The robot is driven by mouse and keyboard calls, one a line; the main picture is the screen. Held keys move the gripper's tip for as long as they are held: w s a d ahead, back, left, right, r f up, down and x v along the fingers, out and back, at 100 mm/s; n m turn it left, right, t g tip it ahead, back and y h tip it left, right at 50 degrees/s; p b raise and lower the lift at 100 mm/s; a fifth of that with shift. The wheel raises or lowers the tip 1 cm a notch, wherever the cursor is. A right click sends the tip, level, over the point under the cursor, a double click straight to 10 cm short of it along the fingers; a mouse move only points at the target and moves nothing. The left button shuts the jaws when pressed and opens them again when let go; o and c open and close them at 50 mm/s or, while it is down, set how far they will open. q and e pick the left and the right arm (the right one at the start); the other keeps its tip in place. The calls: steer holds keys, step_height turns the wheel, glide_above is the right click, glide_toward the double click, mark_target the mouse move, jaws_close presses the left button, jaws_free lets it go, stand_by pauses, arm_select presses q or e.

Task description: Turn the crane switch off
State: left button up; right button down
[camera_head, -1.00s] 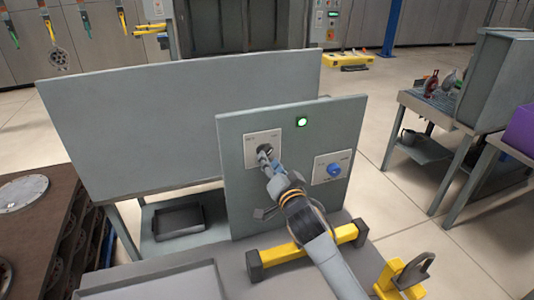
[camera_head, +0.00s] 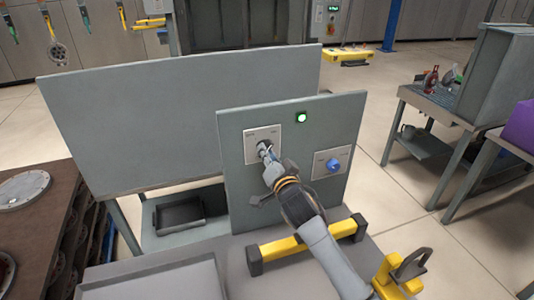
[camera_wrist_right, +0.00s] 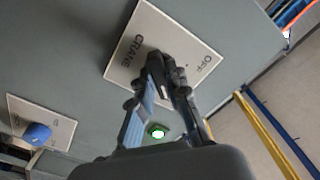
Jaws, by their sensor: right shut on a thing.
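The crane switch is a dark knob (camera_wrist_right: 157,62) on a white plate marked CRANE and OFF (camera_wrist_right: 190,45). The plate (camera_head: 251,151) is on the upper left of the upright grey control panel (camera_head: 238,190). My right gripper (camera_head: 265,150) reaches up to the plate and is shut on the knob. The wrist view shows its two fingers (camera_wrist_right: 166,88) on either side of the knob, hiding part of it. A green lamp on the panel (camera_head: 301,118) is lit, and it also shows in the wrist view (camera_wrist_right: 157,131). My left gripper is not in view.
A blue knob (camera_head: 333,166) on another white plate sits at the panel's lower right. The panel stands on a yellow foot (camera_head: 275,250). A yellow and dark fixture (camera_head: 400,275) is at right front. A large grey board (camera_head: 130,110) stands behind at left.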

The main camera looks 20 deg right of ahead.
steer(key=shift+n, duration=0.3)
steer(key=shift+d+n+p, duration=0.1)
steer(key=shift+n+p, duration=1.3)
steer(key=shift+n, duration=6.2)
steer(key=c, duration=1.3)
jaws_free()
